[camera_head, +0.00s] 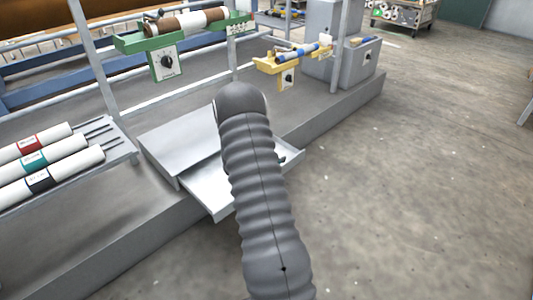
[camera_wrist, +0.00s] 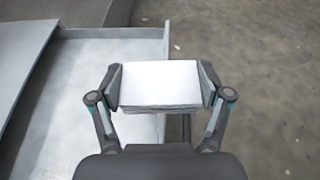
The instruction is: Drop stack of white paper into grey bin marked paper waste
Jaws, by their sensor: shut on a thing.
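A stack of white paper (camera_wrist: 160,84) sits between the two fingers of my gripper (camera_wrist: 161,88) in the wrist view. My gripper is shut on it from its left and right sides. The stack shows over the right edge of a light metal tray (camera_wrist: 75,125), partly above the floor; I cannot tell if it still touches the tray. In the head view my arm hides the stack and most of my gripper, and the tray (camera_head: 212,197) shows on both sides of the arm. No grey bin marked paper waste shows in either view.
A sloped grey panel (camera_head: 180,145) stands behind the tray on a raised platform. White rolls with coloured labels (camera_head: 45,162) lie on a rack at left. Green (camera_head: 165,65) and yellow (camera_head: 288,78) holders with dials are behind. Open concrete floor (camera_head: 420,170) lies at right.

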